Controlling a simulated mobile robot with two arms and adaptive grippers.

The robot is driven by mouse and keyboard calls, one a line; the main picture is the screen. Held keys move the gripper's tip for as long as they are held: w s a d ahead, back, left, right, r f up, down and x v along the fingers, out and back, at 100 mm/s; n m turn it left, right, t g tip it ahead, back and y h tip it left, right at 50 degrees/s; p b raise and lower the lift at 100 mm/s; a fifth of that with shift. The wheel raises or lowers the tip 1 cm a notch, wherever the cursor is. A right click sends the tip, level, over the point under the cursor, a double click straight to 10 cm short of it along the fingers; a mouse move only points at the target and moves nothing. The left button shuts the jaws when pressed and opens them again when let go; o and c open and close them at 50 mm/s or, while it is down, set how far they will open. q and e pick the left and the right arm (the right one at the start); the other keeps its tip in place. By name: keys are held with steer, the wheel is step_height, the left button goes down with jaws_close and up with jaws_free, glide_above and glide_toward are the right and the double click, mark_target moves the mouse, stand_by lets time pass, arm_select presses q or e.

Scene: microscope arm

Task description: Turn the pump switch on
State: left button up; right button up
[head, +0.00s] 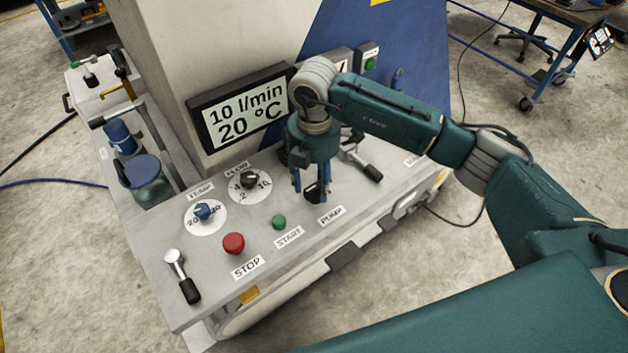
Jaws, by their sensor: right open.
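The pump switch (313,192) is a small black knob on the grey control panel (215,285), just above the label PUMP (331,215). My right gripper (310,197) points down over it, with its blue-grey fingers apart, one on each side of the knob in this view. Whether the fingers touch the knob cannot be told. The gripper and wrist hide part of the panel behind the switch. My left gripper does not show.
Left of the switch are a green START button (279,222), a red STOP button (234,243), a blue temperature knob (203,211) and a black flow knob (249,180). Black-handled levers stand at the left front (183,278) and right (364,163). A display (240,106) reads 10 l/min, 20 °C.

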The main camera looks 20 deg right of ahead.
mark_target(314, 184)
step_height(314, 184, up, 12)
stand_by(0.5)
stand_by(0.4)
